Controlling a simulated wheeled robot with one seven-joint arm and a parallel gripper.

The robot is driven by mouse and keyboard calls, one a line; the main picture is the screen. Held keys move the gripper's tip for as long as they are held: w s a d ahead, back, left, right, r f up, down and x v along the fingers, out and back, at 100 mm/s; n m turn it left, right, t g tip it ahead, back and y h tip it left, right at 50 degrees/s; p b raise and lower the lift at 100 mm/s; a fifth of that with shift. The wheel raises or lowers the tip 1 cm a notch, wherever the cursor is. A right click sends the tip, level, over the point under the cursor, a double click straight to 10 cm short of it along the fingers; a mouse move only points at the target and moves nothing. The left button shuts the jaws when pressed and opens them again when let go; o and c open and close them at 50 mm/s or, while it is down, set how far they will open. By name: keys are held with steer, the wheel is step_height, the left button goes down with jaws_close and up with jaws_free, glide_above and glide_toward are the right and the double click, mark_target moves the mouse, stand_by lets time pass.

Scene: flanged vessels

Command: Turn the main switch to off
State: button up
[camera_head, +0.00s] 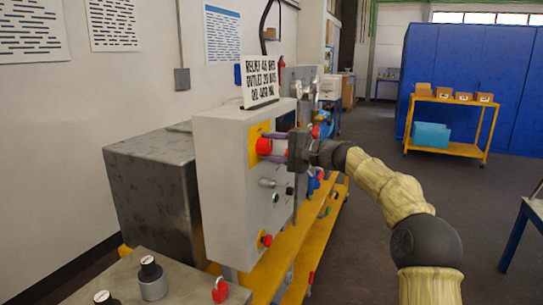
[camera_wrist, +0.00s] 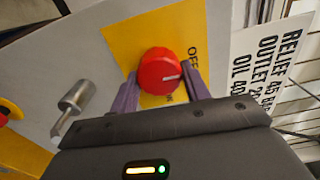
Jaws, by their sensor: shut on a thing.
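The main switch is a round red knob on a yellow plate (camera_head: 253,133), on the front of a light grey cabinet (camera_head: 222,190). The knob (camera_head: 263,146) is also large in the wrist view (camera_wrist: 157,68). My gripper (camera_head: 270,147) reaches it from the right, its two purple fingers on opposite sides, shut on the knob. In the wrist view, the knob's white mark points right, between the word OFF and a second label partly hidden by a finger.
A metal handle (camera_wrist: 73,100) sticks out of the cabinet below the knob. A red button on yellow (camera_head: 265,240) is lower down. A white sign (camera_head: 260,80) stands on top. Yellow shelving (camera_head: 310,243) runs behind; open floor lies to the right.

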steer(key=shift+n, duration=0.4)
steer(key=o, duration=1)
steer(key=shift+d, duration=0.1)
steer(key=b+v, duration=0.2)
steer(key=v, duration=1.5)
steer(key=shift+s, duration=0.1)
